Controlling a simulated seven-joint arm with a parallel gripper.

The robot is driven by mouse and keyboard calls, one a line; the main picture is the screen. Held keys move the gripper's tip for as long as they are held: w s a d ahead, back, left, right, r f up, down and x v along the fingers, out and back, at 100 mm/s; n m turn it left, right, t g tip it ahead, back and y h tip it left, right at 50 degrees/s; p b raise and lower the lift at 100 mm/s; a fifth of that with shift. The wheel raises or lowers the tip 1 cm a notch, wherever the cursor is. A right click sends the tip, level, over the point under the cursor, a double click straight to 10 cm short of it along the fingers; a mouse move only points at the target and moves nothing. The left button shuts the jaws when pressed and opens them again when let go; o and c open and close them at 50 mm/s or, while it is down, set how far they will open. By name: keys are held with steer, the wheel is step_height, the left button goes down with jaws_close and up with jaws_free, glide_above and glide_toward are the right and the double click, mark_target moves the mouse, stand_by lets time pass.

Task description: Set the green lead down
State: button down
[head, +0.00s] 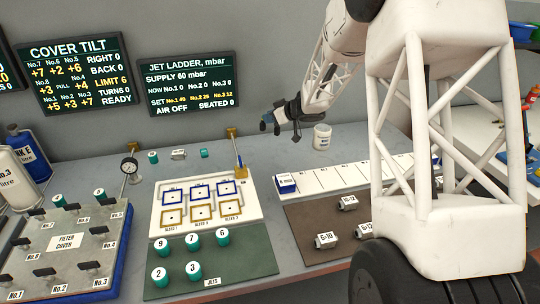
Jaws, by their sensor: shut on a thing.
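My gripper (279,121) is up in the air above the back of the bench, left of the white cup and near the wall. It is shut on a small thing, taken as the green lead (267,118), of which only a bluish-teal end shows. The rest of it is hidden by the dark jaws or too small to make out. The held thing is clear of the bench top.
A white cup (322,137) stands below right of my gripper. A filter cover (66,262) is at left. A long white strip (340,175) is at right.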

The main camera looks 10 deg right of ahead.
mark_target(275, 130)
steer(key=shift+f, duration=0.1)
steer(key=shift+f, duration=3.05)
steer(key=shift+f, duration=1.85)
steer(key=shift+f, duration=0.15)
steer(key=c, duration=1.1)
jaws_free()
